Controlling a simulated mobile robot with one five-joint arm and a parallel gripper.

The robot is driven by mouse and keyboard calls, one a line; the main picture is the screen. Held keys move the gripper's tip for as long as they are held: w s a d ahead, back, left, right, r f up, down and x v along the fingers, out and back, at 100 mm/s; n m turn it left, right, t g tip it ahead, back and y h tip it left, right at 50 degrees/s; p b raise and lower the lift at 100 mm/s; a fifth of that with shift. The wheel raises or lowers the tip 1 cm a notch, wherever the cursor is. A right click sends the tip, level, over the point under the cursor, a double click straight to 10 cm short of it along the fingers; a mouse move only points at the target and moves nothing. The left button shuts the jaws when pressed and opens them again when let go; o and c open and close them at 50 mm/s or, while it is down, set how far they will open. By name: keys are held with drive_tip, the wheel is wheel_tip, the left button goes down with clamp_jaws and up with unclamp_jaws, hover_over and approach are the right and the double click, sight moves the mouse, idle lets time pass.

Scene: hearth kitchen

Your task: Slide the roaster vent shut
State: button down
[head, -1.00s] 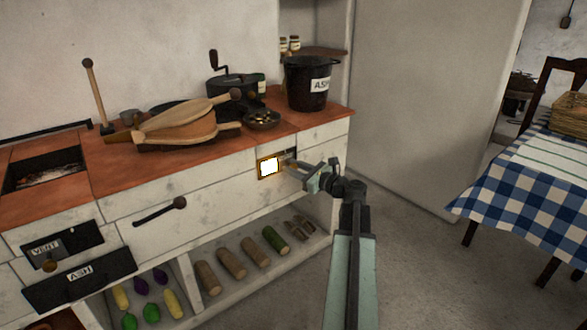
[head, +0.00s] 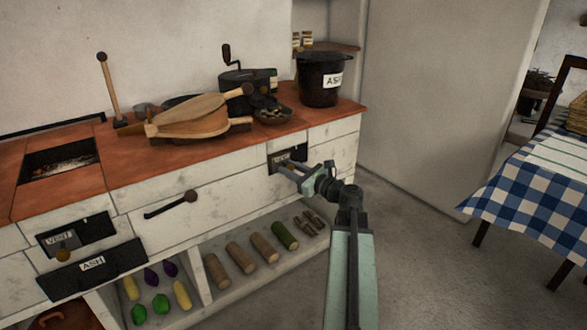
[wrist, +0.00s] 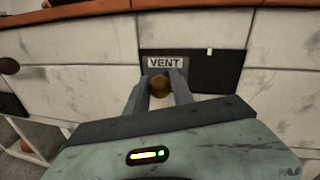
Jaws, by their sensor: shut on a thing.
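No bright opening shows there. My gripper (head: 287,168) is at the vent. In the wrist view my gripper (wrist: 160,88) has its two fingers on either side of a round brown knob (wrist: 160,84) just below the label, shut on it.
A second VENT slide (head: 75,240) and an ASH drawer (head: 92,268) are at the left. Logs (head: 240,257) lie on the lower shelf. The floor (head: 430,240) toward the checked table is clear.

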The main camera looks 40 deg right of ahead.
drive_tip(key=c, duration=1.1)
unclamp_jaws()
drive_tip(key=shift+a, duration=0.25)
drive_tip(key=shift+d, duration=0.1)
drive_tip(key=s, duration=0.7)
drive_tip(key=shift+s+d, duration=0.4)
drive_tip(key=shift+d, duration=0.05)
